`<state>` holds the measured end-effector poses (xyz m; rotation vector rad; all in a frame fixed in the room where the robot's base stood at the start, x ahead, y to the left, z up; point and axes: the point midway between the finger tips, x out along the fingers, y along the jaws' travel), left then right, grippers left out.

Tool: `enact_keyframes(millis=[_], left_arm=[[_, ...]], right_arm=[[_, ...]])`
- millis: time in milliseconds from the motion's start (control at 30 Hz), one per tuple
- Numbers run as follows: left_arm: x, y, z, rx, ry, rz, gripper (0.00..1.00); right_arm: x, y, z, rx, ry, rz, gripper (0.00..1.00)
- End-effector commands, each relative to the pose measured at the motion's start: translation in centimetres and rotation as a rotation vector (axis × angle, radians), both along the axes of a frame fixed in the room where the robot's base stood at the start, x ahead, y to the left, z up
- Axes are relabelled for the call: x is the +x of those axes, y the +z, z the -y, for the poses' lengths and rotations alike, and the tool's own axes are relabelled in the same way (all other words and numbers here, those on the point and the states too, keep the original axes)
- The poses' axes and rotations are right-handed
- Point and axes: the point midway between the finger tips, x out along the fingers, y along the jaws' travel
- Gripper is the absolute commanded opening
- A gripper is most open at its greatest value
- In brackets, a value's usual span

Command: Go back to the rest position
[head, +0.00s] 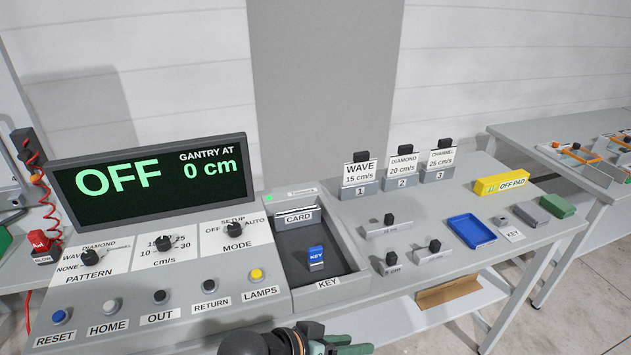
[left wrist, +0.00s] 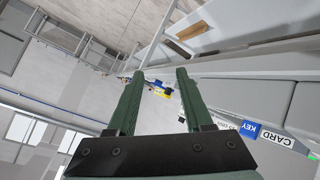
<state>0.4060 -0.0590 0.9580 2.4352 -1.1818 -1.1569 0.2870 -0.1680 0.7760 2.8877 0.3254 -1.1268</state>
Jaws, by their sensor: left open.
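My left gripper (head: 340,346) shows at the bottom edge of the head view, cut off by the frame, in front of the control console (head: 400,288). In the left wrist view its two dark green fingers (left wrist: 160,76) stand apart with nothing between them. The gripper is open and empty. The wrist view looks past the fingers, tilted, toward the floor and the tables. My right gripper is in neither view.
A display (head: 150,183) reads OFF and 0 cm. A blue KEY block (head: 316,257) sits in the open tray. Another table (head: 500,130) stands at right.

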Motion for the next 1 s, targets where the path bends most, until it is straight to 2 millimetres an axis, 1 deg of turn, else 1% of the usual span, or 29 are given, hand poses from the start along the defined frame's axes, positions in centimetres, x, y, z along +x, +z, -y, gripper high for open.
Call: enact_keyframes(millis=[33,133,233,267,300,367,400,500,600,700,800,1000], left_arm=[[-0.2,-2.2,-1.5,-0.003,0.072,-0.006,0.51],[-0.4,-5.8,-4.9,0.020,0.200,0.017,0.51],[-1.7,-9.5,-8.9,0.078,0.315,0.043,0.51],[-2.3,-10.5,-10.2,0.100,0.345,0.052,0.51],[-3.2,-11.9,-11.9,0.133,0.381,0.064,0.51],[-4.8,-13.7,-14.4,0.189,0.426,0.082,0.51],[-6.0,-14.8,-16.0,0.227,0.448,0.094,0.51],[-8.7,-16.7,-19.2,0.314,0.481,0.123,0.51],[-10.7,-17.7,-21.4,0.377,0.493,0.145,0.51],[-11.8,-18.2,-22.5,0.412,0.496,0.158,0.51],[-12.0,-18.2,-22.8,0.422,0.496,0.163,0.51],[-12.0,-18.2,-22.8,0.421,0.496,0.163,0.51]], right_arm=[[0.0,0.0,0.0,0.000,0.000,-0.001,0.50],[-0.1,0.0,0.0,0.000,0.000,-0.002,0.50],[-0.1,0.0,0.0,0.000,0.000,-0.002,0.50],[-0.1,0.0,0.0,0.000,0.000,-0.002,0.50],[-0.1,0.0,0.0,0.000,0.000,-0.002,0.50],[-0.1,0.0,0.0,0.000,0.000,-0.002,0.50],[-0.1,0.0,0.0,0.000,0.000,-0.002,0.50],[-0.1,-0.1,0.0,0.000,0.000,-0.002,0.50],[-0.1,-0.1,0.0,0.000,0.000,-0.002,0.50],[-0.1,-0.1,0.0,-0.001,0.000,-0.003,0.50],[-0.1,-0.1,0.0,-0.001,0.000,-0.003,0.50],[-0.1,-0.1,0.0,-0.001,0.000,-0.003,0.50]])
